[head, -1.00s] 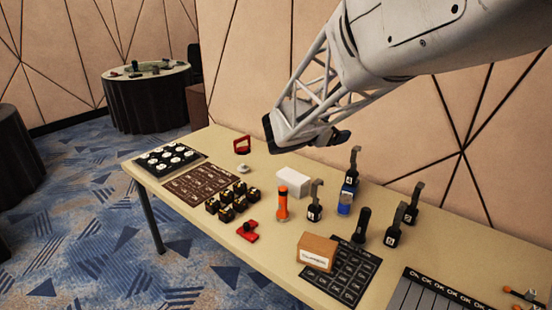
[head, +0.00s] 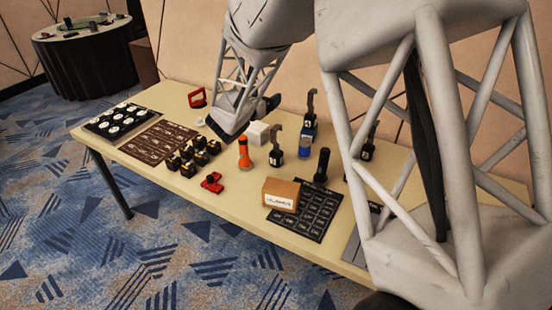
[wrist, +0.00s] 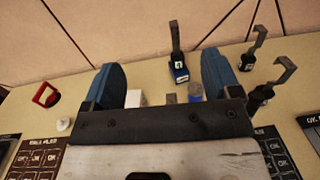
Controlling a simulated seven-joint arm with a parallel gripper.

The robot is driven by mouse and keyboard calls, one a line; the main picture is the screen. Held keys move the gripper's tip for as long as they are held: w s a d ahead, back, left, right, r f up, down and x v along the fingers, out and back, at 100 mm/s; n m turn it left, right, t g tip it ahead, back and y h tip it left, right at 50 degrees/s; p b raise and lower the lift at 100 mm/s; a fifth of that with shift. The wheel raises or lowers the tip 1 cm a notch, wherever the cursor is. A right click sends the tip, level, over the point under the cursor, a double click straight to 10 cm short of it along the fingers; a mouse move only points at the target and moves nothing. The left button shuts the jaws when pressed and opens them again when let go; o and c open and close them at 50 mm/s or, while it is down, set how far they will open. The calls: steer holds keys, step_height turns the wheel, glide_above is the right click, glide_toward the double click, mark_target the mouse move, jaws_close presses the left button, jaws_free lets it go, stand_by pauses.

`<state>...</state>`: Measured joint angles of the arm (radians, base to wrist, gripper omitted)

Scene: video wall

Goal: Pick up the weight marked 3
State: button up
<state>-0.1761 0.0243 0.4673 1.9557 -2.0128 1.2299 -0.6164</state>
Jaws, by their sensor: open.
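Several black weights with hooked tops and small white labels stand on the table. One (head: 277,157) is right of the orange flashlight, one (head: 309,117) is behind it, and one (head: 368,150) is partly hidden by my arm. The wrist view shows the back weight (wrist: 179,68) and two at right (wrist: 251,60) (wrist: 263,94). I cannot read which is marked 3. My gripper (head: 246,117) is open and empty above the table, near the white box; its blue fingers (wrist: 165,82) are spread in the wrist view. A grey tip between them is mostly hidden by the palm.
Near the gripper are a white box (head: 259,133), orange flashlight (head: 244,153) and blue cylinder (head: 304,146). A brown box (head: 281,194) and black mat (head: 318,212) lie in front. Small black blocks (head: 187,160) and a red piece (head: 212,183) are left. My arm hides the table's right.

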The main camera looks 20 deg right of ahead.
glide_toward(273, 156)
steer(key=x, duration=0.4)
steer(key=shift+d, duration=0.4)
steer(key=shift+w+d, duration=0.1)
steer(key=shift+w, duration=0.05)
steer(key=shift+x, duration=1.15)
steer(key=shift+w+d, duration=0.1)
steer(key=shift+w, duration=0.05)
steer(key=shift+x, duration=2.45)
steer(key=shift+w, duration=0.15)
jaws_close()
